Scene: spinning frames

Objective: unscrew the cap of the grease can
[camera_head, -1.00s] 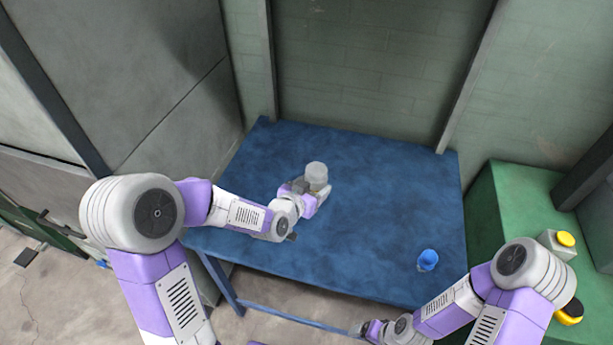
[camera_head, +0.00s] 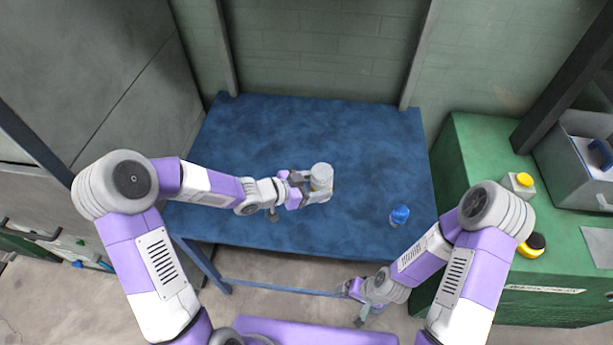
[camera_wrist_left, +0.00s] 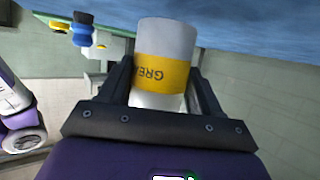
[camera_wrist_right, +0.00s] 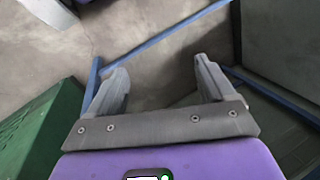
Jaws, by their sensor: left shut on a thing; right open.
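The grease can (camera_head: 321,172) is a pale cylinder with a yellow band. My left gripper (camera_head: 322,190) is shut around it over the middle of the blue table. In the left wrist view the can (camera_wrist_left: 165,45) stands between the two fingers, its lettering upside down and partly cut off. I cannot make out the cap as a separate part. My right gripper (camera_wrist_right: 160,75) is open and empty, with only floor and table frame between its fingers. In the head view it is low, in front of the table's front edge.
A small blue object (camera_head: 400,215) stands near the right front of the blue table (camera_head: 240,130). A green cabinet (camera_head: 480,150) on the right bears a yellow-topped button box (camera_head: 523,184) and a grey case (camera_head: 585,155). The table's middle and back are clear.

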